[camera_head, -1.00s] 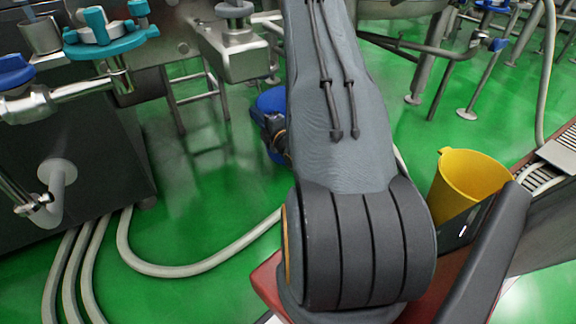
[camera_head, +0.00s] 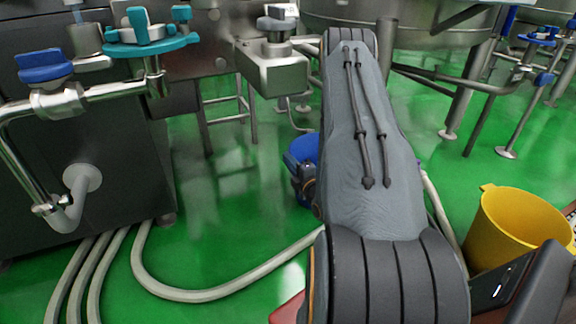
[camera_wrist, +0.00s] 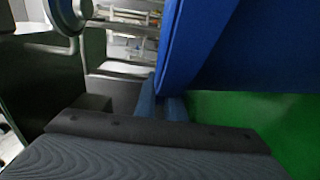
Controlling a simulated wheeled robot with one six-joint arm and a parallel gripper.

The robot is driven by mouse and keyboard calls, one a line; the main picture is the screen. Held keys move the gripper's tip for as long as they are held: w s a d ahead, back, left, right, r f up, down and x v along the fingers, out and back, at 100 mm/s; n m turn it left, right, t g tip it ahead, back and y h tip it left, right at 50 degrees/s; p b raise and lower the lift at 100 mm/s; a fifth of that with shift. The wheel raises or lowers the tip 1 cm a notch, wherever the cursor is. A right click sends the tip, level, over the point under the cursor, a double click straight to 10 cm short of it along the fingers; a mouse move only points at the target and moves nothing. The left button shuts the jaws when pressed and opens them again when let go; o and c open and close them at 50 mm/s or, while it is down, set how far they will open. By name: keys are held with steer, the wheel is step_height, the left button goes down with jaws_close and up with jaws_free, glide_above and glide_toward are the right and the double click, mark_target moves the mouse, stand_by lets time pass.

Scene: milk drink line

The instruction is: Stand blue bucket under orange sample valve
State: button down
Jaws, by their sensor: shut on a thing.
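The blue bucket (camera_head: 299,149) is partly hidden behind my arm in the head view, above the green floor. In the wrist view its blue wall (camera_wrist: 235,45) fills the upper right. My gripper is shut on the bucket. Its fingers show at the bucket's edge in the wrist view (camera_wrist: 162,104), and most of it is hidden behind my arm in the head view. I cannot make out an orange sample valve in either view.
A dark cabinet with steel pipes stands at left, with a blue-handled valve (camera_head: 45,65) and a teal valve (camera_head: 145,38). Pale hoses (camera_head: 205,294) lie on the green floor. A yellow bucket (camera_head: 513,228) is at right. Tank legs stand at the back right.

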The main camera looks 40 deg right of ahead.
steer(key=shift+f, duration=0.15)
steer(key=c, duration=1.8)
jaws_free()
steer(key=shift+c, duration=0.2)
steer(key=shift+s, duration=0.1)
steer(key=s+a+p, duration=0.2)
steer(key=s+p, duration=0.3)
steer(key=s, duration=0.6)
steer(key=shift+s+a+p, duration=0.15)
steer(key=shift+s+p, duration=0.2)
